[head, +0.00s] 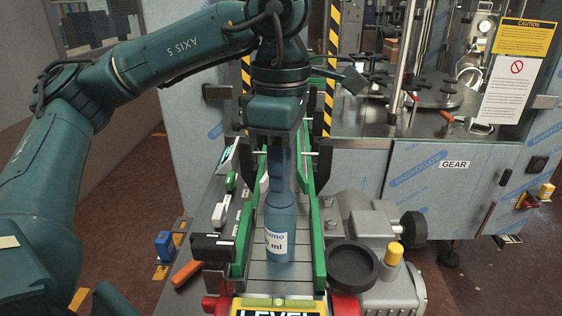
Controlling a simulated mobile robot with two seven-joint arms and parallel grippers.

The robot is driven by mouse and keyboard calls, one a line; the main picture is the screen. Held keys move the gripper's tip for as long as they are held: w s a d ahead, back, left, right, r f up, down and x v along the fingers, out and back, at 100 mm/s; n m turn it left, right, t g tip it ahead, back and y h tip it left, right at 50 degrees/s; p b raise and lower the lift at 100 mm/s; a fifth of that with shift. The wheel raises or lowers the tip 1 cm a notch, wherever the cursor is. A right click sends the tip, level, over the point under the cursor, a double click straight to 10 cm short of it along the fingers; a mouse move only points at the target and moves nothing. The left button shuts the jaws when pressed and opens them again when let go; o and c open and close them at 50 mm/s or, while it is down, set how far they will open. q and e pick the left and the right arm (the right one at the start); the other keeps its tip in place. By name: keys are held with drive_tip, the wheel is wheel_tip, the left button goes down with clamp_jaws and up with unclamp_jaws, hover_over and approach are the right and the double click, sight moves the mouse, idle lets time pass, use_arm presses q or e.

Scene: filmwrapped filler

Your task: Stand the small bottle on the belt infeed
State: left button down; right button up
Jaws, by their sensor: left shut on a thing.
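The small bottle (280,235) is blue with a white label and stands upright between the green guide rails, at the near end of the grey belt (262,263). Its base looks at or very near the belt surface; I cannot tell whether it touches. My left gripper (281,178) points straight down from above and is shut on the upper part of the bottle, hiding its top. My right gripper is not in view.
Green guide rails (313,235) flank the belt closely. A black round cup (352,266) and a grey motor (358,220) sit to the right. A black box (212,247) and an orange-handled tool (187,272) lie left. The filler cabinet (430,185) stands behind at right.

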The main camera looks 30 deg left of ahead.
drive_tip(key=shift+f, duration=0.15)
use_arm(q)
drive_tip(key=shift+f, duration=0.2)
drive_tip(key=c, duration=1.5)
unclamp_jaws()
drive_tip(key=shift+r, duration=0.1)
drive_tip(key=o, duration=0.4)
drive_tip(key=shift+r, duration=0.15)
wheel_tip(320, 180, up, 12)
drive_tip(key=p, duration=0.2)
drive_tip(key=shift+p, duration=0.35)
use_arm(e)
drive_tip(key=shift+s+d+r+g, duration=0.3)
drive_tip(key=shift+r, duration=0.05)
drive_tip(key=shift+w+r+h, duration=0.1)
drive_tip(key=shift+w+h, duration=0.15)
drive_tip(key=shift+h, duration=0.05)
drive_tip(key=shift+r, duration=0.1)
